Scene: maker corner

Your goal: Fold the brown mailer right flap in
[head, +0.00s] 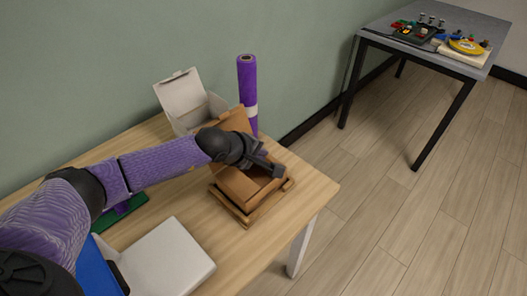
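The brown mailer (238,186) is an open cardboard box near the right end of the wooden table. A brown panel of it rises at the back, behind my gripper. Flat brown edges show low around its front and right side. My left gripper (271,166) reaches in from the left over the mailer, with its dark fingers at the box's right side. The fingers overlap in this view, so I cannot tell their gap or whether they touch the cardboard. The gripper and wrist hide part of the box, and the right flap is not clearly made out. My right gripper is not in view.
An open white box (183,94) and an upright purple roll (247,82) stand behind the mailer. A white closed box (165,262), a blue item (98,268) and a green board (124,209) lie nearer. A grey table (400,42) with small parts stands far right.

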